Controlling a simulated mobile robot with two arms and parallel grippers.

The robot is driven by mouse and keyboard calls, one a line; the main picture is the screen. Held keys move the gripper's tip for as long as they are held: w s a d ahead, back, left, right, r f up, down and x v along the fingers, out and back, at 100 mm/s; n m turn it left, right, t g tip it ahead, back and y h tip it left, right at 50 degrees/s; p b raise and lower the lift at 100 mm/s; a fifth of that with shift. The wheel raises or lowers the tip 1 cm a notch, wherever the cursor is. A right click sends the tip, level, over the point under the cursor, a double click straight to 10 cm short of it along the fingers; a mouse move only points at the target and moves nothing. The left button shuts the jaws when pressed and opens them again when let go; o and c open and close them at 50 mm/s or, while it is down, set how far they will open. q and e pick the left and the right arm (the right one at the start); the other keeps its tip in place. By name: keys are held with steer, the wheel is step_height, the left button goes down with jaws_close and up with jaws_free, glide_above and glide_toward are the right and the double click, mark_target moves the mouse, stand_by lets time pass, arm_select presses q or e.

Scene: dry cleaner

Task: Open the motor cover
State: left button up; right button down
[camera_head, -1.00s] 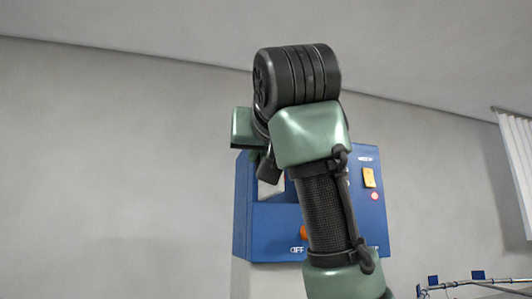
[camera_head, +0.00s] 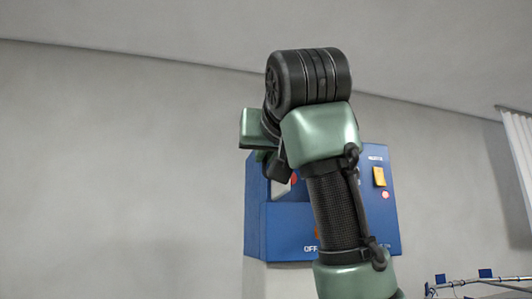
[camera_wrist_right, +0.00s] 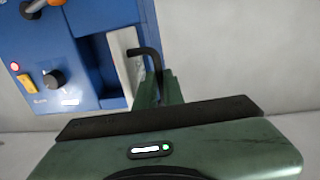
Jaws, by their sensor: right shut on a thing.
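A blue control box (camera_head: 290,230) is mounted on the wall, partly hidden behind my right arm. A pale panel, perhaps the motor cover, shows in its recess in the wrist view (camera_wrist_right: 126,65). A black L-shaped handle (camera_wrist_right: 148,54) stands at this panel's edge. My right gripper (camera_wrist_right: 160,85) reaches the handle. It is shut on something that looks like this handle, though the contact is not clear. In the head view the right gripper (camera_head: 276,166) is in front of the box's upper left, mostly covered by my wrist. My left gripper is out of view.
The box carries a yellow switch (camera_head: 379,176), a red light (camera_head: 385,195) and, in the wrist view, a black knob (camera_wrist_right: 54,78) and an orange knob (camera_wrist_right: 54,3). A rail with blue tags (camera_head: 485,273) is at lower right. Bare wall lies left of the box.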

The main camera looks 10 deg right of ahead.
steer(key=c, duration=1.6)
jaws_free()
steer(key=shift+d+r, duration=0.1)
steer(key=shift+r, duration=0.05)
steer(key=shift+c, duration=0.2)
steer(key=shift+o, duration=0.6)
steer(key=shift+w, duration=0.1)
steer(key=s+b, duration=0.3)
steer(key=s, duration=0.5)
steer(key=shift+b, duration=0.4)
steer(key=shift+w, duration=0.15)
